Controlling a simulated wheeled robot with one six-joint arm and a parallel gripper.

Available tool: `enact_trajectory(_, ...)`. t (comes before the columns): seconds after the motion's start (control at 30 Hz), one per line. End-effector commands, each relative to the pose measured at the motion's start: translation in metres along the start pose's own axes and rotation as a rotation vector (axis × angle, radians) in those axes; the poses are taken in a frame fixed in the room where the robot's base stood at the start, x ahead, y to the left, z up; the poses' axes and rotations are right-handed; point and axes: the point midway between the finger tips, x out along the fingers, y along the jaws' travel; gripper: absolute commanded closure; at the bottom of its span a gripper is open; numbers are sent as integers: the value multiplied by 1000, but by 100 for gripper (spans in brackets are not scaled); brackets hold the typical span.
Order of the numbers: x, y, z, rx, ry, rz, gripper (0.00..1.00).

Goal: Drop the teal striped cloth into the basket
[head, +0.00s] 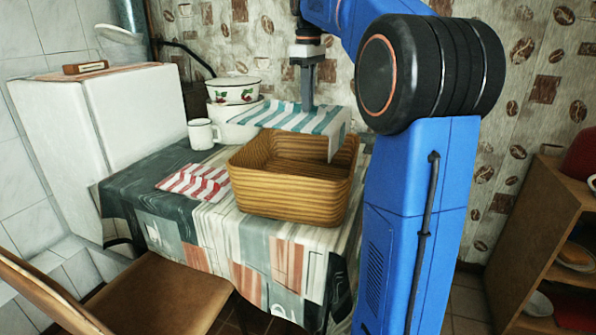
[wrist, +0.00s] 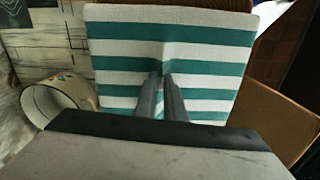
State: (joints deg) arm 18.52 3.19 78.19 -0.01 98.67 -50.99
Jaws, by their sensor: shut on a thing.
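The teal and white striped cloth (head: 290,117) hangs from my gripper (head: 308,106) above the back part of the woven basket (head: 290,190). Its right end droops down in front of the basket's far right inner wall. In the wrist view the cloth (wrist: 215,50) is spread wide and pinched up between the fingertips of my gripper (wrist: 165,80). The basket stands on the table, and its visible inside looks empty. The cloth hides part of the basket's back rim. In the wrist view I cannot make out the basket surely.
A red striped cloth (head: 195,182) lies left of the basket on the table (head: 150,165). A white mug (head: 203,134) and an enamel pot with a cherry pattern (head: 233,91) stand behind it. A chair (head: 140,290) is in front; a wooden shelf (head: 550,220) is at right.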

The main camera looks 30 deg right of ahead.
Motion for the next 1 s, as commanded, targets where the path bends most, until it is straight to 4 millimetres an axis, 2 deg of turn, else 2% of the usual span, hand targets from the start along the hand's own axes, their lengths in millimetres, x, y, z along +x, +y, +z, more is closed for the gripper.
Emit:
enact_trajectory(0.1, 14, 0, 0, 0, 0, 0, 100)
enact_trajectory(0.27, 24, 0, 0, 0, 0, 0, 100)
enact_trajectory(0.7, 67, 0, 0, 0, -1, -1, 100)
enact_trajectory(1.0, 76, 0, 0, 0, 1, 1, 100)
